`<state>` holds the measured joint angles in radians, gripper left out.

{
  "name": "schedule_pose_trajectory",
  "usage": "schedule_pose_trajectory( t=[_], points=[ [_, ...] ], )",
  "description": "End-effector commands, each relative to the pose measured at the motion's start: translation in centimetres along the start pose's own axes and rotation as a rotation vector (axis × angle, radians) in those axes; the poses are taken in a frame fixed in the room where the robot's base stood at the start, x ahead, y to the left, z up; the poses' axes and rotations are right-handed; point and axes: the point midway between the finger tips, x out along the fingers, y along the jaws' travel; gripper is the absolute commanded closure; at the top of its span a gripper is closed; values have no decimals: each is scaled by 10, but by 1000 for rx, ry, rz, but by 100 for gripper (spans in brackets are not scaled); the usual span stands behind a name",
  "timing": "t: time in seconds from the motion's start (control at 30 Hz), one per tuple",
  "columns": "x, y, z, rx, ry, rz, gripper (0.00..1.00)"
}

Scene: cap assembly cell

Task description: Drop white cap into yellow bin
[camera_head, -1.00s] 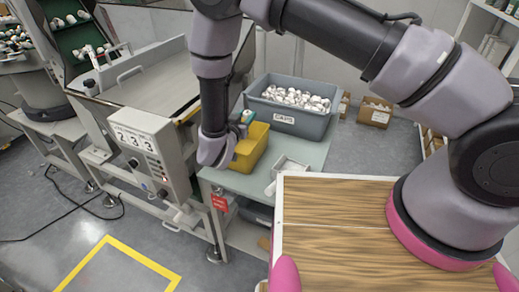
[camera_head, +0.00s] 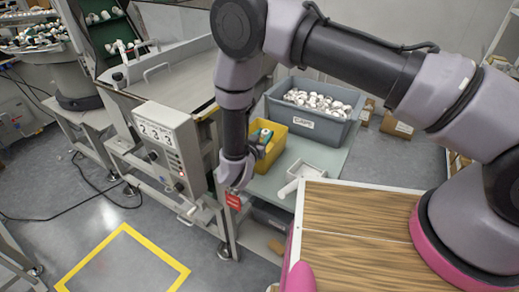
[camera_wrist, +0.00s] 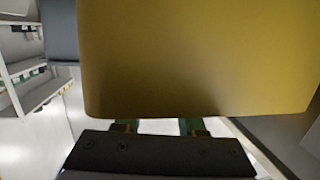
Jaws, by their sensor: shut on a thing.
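The yellow bin (camera_head: 271,154) stands on the pale green table beside the machine. My gripper (camera_head: 261,135) reaches over it from the left, with its green fingertips at the bin's upper edge. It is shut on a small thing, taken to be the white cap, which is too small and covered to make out. In the wrist view, the yellow bin (camera_wrist: 195,60) fills most of the picture. It hides my fingertips and whatever is between them; only the green finger bases show below its edge.
A grey bin (camera_head: 325,128) labelled CAPS, full of white caps, stands behind the yellow bin. A small white tray (camera_head: 305,171) is to its right. The machine's control box (camera_head: 168,145) is close on the left. A wood-topped surface (camera_head: 350,225) is in front.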

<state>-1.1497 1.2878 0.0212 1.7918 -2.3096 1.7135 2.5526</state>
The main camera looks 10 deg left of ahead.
Motion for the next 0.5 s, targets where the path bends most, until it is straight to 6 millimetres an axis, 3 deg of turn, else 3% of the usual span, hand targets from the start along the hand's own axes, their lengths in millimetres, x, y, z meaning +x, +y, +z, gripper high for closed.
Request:
schedule_pose_trajectory(
  t=[0.13, 0.17, 0.2, 0.23, 0.27, 0.5],
  points=[
    [0, 0, 0, 0, 0, 0, 83],
    [0, 0, 0, 0, 0, 0, 57],
    [0, 0, 0, 0, 0, 0, 42],
    [0, 0, 0, 0, 0, 0, 30],
    [0, 0, 0, 0, 0, 0, 26],
    [0, 0, 0, 0, 0, 0, 26]
  ],
)
